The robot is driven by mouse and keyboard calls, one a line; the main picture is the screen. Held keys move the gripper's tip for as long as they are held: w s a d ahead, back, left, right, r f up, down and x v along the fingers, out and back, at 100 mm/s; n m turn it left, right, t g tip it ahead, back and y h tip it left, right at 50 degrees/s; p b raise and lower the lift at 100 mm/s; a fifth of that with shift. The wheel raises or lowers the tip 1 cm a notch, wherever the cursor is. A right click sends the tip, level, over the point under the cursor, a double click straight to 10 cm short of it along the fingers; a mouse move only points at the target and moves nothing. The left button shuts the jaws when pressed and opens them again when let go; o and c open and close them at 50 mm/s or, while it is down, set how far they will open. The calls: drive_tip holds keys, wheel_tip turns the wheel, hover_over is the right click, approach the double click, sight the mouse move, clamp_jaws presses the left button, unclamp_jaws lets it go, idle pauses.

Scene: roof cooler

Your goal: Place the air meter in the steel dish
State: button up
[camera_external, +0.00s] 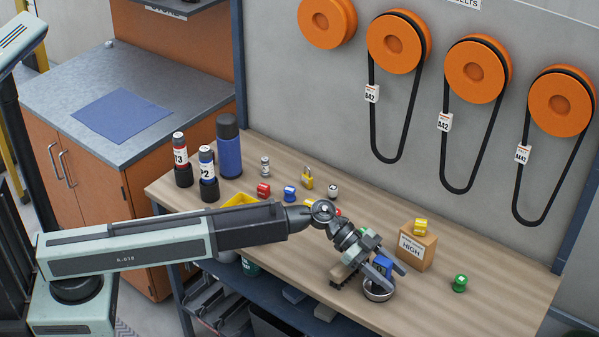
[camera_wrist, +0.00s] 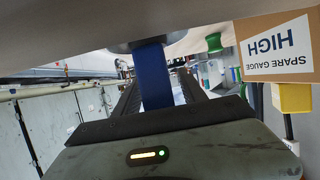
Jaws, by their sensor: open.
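The air meter, a blue block-like device (camera_external: 383,264), is at my gripper, right over the steel dish (camera_external: 377,293). In the wrist view the blue meter (camera_wrist: 155,80) stands between my fingers and its far end meets the dark metal dish (camera_wrist: 150,42). It appears to stand in the dish, though its lower end is partly hidden. My gripper (camera_external: 385,272) is open, with its fingers on either side of the meter. The fingers also show in the wrist view (camera_wrist: 160,92).
A cardboard box (camera_external: 416,250) marked HIGH, with a yellow item (camera_external: 420,227) on top, stands close right of the gripper. A green spool (camera_external: 459,283) is further right. Bottles (camera_external: 207,175) and small parts stand at the back left. The front right bench (camera_external: 470,315) is clear.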

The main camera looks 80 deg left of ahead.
drive_tip(key=p+v, duration=0.4)
drive_tip(key=v, duration=0.8)
drive_tip(key=shift+r, duration=0.15)
